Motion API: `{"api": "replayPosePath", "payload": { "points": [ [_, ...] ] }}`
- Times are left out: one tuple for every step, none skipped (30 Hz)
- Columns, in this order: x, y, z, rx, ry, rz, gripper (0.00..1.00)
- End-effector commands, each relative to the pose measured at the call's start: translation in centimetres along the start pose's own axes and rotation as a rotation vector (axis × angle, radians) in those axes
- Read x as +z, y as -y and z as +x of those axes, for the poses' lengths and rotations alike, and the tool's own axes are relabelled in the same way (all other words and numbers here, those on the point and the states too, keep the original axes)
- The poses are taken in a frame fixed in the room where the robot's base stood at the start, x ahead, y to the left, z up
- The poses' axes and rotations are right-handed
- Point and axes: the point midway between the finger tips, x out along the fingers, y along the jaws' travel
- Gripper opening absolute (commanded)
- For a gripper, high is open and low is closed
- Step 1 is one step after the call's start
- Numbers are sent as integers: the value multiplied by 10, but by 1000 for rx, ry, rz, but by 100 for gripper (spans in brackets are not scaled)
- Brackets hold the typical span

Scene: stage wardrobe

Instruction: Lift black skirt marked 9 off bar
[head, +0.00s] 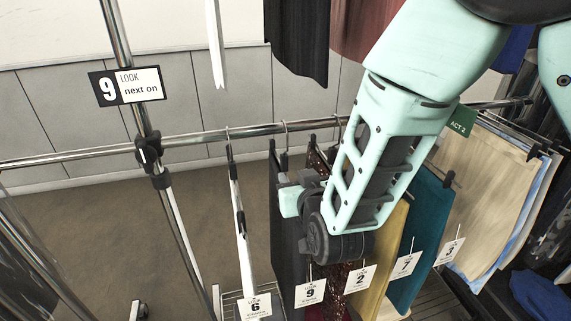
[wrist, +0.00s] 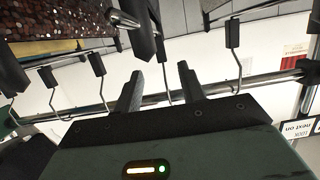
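The black skirt (head: 287,235) hangs from the lower rail (head: 190,139), with its white tag 9 (head: 310,293) at the hem. My arm partly covers its right side. My gripper (head: 289,191) is at the upper part of the skirt, below the rail; its fingertips are hard to make out in the head view. In the wrist view my gripper (wrist: 160,86) is open, its two dark fingers apart. A thin hanger hook (wrist: 166,82) shows between the fingers, with the rail (wrist: 250,84) behind. I cannot tell whether the fingers touch it.
A white garment tagged 6 (head: 254,307) hangs to the left. A "9 LOOK next on" sign (head: 127,86) is on the upright. Clothes hang above.

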Motion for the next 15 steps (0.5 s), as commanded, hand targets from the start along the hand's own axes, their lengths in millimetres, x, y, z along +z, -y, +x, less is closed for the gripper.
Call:
{"api": "replayPosePath", "payload": {
  "points": [
    [0,0,6,1,-1,0,40],
    [0,0,10,0,0,-1,40],
    [1,0,14,1,1,0,40],
    [0,0,18,1,0,0,40],
    [0,-1,21,1,-1,1,40],
    [0,-1,26,2,-1,0,40],
    [0,-1,30,2,-1,1,40],
    [1,-1,33,2,0,0,40],
    [1,-1,37,2,1,0,40],
    [1,-1,41,1,-1,0,40],
    [2,-1,44,1,-1,0,40],
    [2,0,49,0,-1,0,40],
    [2,0,53,0,-1,0,40],
    [2,-1,56,1,-1,0,40],
    [2,-1,60,1,-2,0,40]
  ]
}}
